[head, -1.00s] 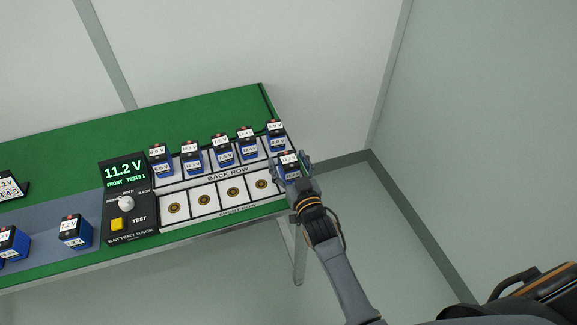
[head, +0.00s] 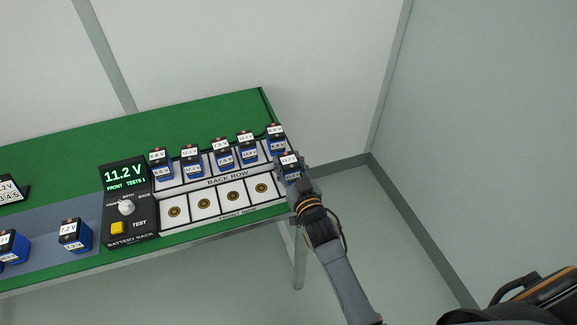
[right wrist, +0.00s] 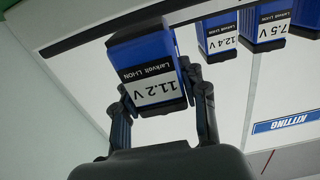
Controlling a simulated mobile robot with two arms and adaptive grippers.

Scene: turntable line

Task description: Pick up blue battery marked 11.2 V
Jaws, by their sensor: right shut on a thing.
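The blue battery marked 11.2 V (right wrist: 146,50) is between the two fingers of my right gripper (right wrist: 160,82) in the right wrist view, its white label and black band facing the camera. In the head view, my right gripper (head: 296,185) is shut on this battery (head: 290,170) at the right end of the battery rack (head: 151,238). The rack's display (head: 125,173) reads 11.2 V, FRONT, TESTS 1. My left gripper is not in view.
Several front-row places (head: 233,196) are bare. More batteries (head: 74,236) stand on the grey strip at left. The green table (head: 200,113) ends just right of the rack.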

